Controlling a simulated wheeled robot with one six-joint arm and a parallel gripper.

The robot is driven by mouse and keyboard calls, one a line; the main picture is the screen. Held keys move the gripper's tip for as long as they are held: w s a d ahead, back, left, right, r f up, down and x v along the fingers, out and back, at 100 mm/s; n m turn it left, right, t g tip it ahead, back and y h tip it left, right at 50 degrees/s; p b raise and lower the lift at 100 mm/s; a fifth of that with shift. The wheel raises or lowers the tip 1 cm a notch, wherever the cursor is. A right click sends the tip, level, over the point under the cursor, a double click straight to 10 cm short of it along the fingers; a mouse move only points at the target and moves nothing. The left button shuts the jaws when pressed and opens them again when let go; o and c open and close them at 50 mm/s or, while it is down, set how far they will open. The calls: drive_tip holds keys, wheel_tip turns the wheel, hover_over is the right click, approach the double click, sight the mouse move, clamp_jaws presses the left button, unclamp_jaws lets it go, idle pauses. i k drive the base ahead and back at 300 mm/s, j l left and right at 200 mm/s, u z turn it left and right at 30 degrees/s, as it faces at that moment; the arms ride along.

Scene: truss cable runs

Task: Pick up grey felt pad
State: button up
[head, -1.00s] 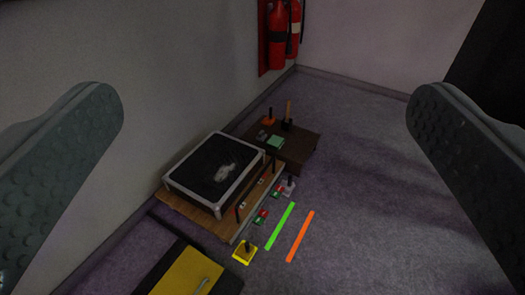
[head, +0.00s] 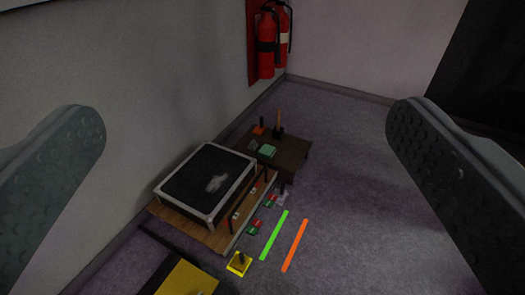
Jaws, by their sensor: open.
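My gripper (head: 245,122) is open and empty, with its two grey studded fingers wide apart at the left and right of the view. The objects lie well beyond it, on the floor side of the room. A small dark grey flat piece (head: 253,145) lies on the low dark brown table (head: 292,153), beside a pale green block (head: 267,151). It may be the grey felt pad, but it is too small to be sure. A light grey patch (head: 217,183) also shows on the black top of a silver-edged case (head: 190,178); I cannot tell what it is.
An orange-based peg (head: 259,127) and a dark-based wooden-handled peg (head: 279,127) stand on the table. Green (head: 273,236) and orange (head: 294,246) strips lie on the floor by a yellow-based peg (head: 239,263). Red extinguishers (head: 268,45) hang on the wall. Floor at right is clear.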

sight(253, 146)
drive_tip(key=i+l, duration=0.35)
drive_tip(key=i, duration=0.15)
drive_tip(key=i+l, duration=0.3)
drive_tip(key=i, duration=0.2)
drive_tip(key=i+l, duration=0.35)
drive_tip(key=i, duration=0.15)
drive_tip(key=i+l, duration=0.3)
drive_tip(key=i, duration=0.2)
drive_tip(key=i+l, duration=0.35)
drive_tip(key=i, duration=0.15)
drive_tip(key=i+l+z, duration=0.1)
drive_tip(key=i+l, duration=0.2)
drive_tip(key=i, duration=0.2)
